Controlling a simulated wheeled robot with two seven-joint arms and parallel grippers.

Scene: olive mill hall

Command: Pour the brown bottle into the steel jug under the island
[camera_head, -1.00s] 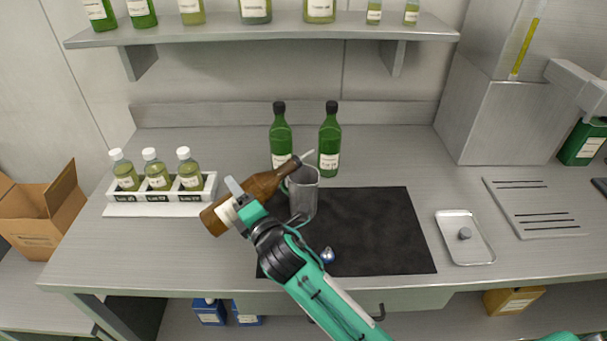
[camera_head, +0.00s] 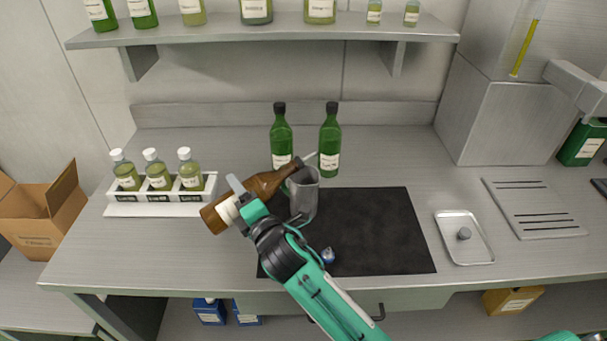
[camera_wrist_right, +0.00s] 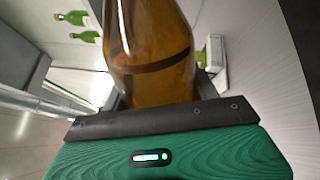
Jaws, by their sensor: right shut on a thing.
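The brown bottle (camera_head: 265,183) is tilted in the head view, its neck up to the right at the rim of the steel jug (camera_head: 306,196). The jug stands upright at the left part of the black mat (camera_head: 375,230). My right gripper (camera_head: 240,205) is shut on the bottle's body. The bottle (camera_wrist_right: 150,50) fills the middle of the right wrist view, with a dark band across the brown glass. I cannot make out any stream from the bottle. My left gripper is not in view.
Two green bottles (camera_head: 281,138) stand just behind the jug. A white rack (camera_head: 160,196) with three small bottles is at the left. A steel tray (camera_head: 464,238) lies right of the mat. A small blue ball-like thing (camera_head: 328,255) is near the arm.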

